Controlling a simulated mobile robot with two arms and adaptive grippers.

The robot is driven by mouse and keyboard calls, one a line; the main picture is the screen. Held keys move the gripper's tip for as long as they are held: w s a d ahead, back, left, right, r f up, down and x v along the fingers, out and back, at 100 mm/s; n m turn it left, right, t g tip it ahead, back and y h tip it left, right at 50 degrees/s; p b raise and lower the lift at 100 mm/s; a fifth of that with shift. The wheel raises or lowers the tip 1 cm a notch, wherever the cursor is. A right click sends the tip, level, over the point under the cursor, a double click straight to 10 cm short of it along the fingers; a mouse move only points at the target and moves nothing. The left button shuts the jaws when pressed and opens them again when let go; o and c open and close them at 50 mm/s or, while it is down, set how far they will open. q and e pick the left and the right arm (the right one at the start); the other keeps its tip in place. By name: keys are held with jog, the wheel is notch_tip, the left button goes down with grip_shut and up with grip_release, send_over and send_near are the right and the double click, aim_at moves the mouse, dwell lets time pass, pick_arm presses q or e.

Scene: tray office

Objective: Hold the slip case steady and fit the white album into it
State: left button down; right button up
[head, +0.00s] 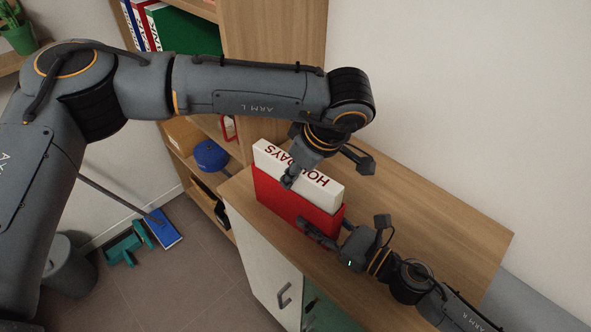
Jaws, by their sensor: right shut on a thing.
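The white album (326,195) with red lettering stands upright in the red slip case (277,195), its upper part showing above the case's edge. The case stands on the wooden cabinet top. My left gripper (327,168) is over the album with its fingers spread wide, one in front of the lettered face and one behind it. My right gripper (348,226) is shut on the slip case at its right end, one finger across the red front. How deep the album sits inside is hidden by the case.
The wooden cabinet top (440,232) is clear to the right and behind the case, up to the wall. A shelf unit (262,75) with binders rises at the back left. A blue cap-like thing (211,155) lies on a lower shelf. A bin (68,265) stands on the floor.

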pick_arm(q)
jog(key=shift+f, duration=0.3)
jog(key=c, duration=1)
grip_release()
jog(key=shift+s+d, duration=0.1)
jog(key=shift+r, duration=0.15)
jog(key=v, duration=1.2)
pick_arm(e)
jog(key=o, duration=1.3)
